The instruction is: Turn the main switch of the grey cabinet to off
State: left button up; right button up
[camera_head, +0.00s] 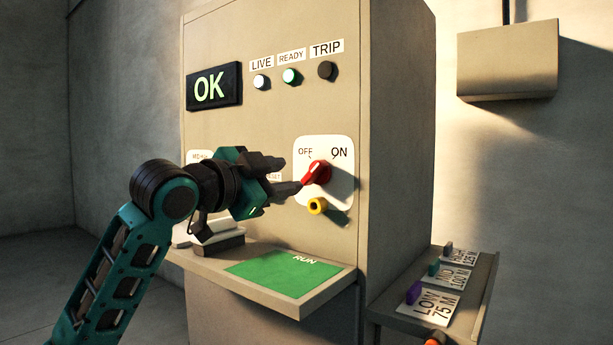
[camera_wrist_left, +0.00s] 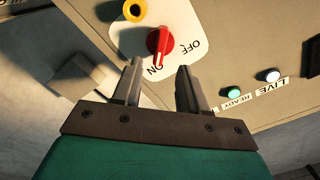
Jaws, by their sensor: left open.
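The grey cabinet (camera_head: 270,118) fills the middle of the head view. Its main switch is a red handle (camera_head: 316,173) on a white plate (camera_head: 341,190) marked OFF at left and ON at right. The handle's marked end points toward ON, and the handle also shows in the left wrist view (camera_wrist_left: 160,42). My left gripper (camera_head: 288,175) is open and empty, just in front of and left of the handle. In the wrist view its fingertips (camera_wrist_left: 158,67) straddle the line to the handle, which appears just beyond them. My right gripper is not in view.
A yellow ring (camera_head: 317,206) sits just below the switch. A shelf with a green RUN panel (camera_head: 285,272) juts out below my gripper. The display (camera_head: 214,87) reads OK. A side shelf (camera_head: 478,305) holds labelled cards and small coloured pieces. A grey box (camera_head: 507,62) hangs at right.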

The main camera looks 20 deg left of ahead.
aim_at(310, 173)
pick_arm(q)
jog(key=x, duration=0.7)
grip_shut()
dwell(0.3)
